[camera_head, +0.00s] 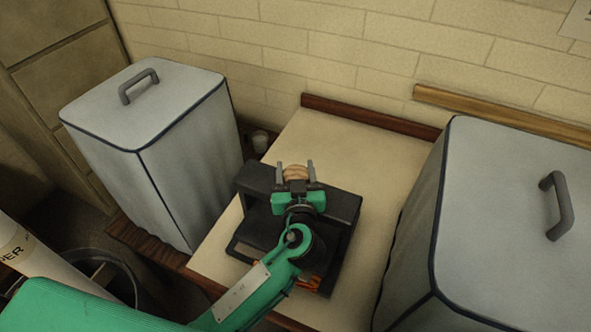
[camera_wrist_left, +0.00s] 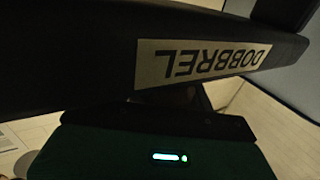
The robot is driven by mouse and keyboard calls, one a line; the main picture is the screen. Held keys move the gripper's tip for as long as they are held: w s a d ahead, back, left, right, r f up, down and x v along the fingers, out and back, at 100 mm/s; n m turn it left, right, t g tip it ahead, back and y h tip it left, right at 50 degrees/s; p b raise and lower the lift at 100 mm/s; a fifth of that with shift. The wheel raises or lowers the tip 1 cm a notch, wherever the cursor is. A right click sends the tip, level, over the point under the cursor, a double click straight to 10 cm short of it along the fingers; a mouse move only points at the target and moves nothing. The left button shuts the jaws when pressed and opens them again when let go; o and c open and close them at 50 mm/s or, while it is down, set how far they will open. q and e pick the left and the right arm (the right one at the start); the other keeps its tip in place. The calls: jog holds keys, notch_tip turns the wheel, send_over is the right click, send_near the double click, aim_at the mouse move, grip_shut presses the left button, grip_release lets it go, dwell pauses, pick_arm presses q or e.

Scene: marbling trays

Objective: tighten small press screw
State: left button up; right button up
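The small press is a black frame (camera_head: 340,207) with a thick top beam, standing on the pale tabletop. Its screw has a round tan knob (camera_head: 295,173) above the beam. My left gripper (camera_head: 296,168) reaches over the press with one grey finger on each side of the knob. The knob fills the space between the fingers, with no clear gap. In the left wrist view the black beam (camera_wrist_left: 95,65) crosses close in front, with an upside-down label reading DOBBREL (camera_wrist_left: 204,62). The knob and fingertips are not visible there. My right gripper is not in view.
A grey covered box (camera_head: 185,160) with a handle stands left of the press, and another (camera_head: 510,220) stands at the right. The pale tabletop (camera_head: 335,145) is clear behind the press. A dark bin (camera_head: 118,275) is at lower left.

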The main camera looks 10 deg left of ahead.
pick_arm(q)
jog(key=shift+h, duration=0.3)
jog(key=shift+m+h, duration=0.3)
jog(key=shift+m, duration=0.1)
jog(key=shift+d+m+t+h+b, duration=0.1)
jog(key=shift+m+t+h+b, duration=0.2)
jog(key=shift+m+h, duration=0.45)
jog(key=m+h, duration=0.1)
jog(key=h, duration=0.2)
jog(key=shift+d, duration=0.1)
jog(key=m+h+p, duration=0.1)
jog(key=m+h, duration=0.1)
jog(key=shift+d+r+h+p, duration=0.1)
jog(key=shift+r+h+p, duration=0.1)
jog(key=shift+h+p, duration=0.15)
jog(key=m+h+p, duration=0.1)
jog(key=h, duration=0.1)
jog(key=m+g+h+p, duration=0.1)
jog(key=shift+d+m+h, duration=0.2)
jog(key=shift+m+h, duration=0.15)
jog(key=shift+h, duration=0.05)
jog(key=shift+s+d+m+g+h+p, duration=0.1)
jog(key=shift+d+m+g+h+p, duration=0.1)
jog(key=shift+m+g+h+p, duration=1.05)
jog(key=shift+f+h, duration=0.1)
jog(key=shift+h, duration=0.55)
jog(key=shift+m, duration=0.25)
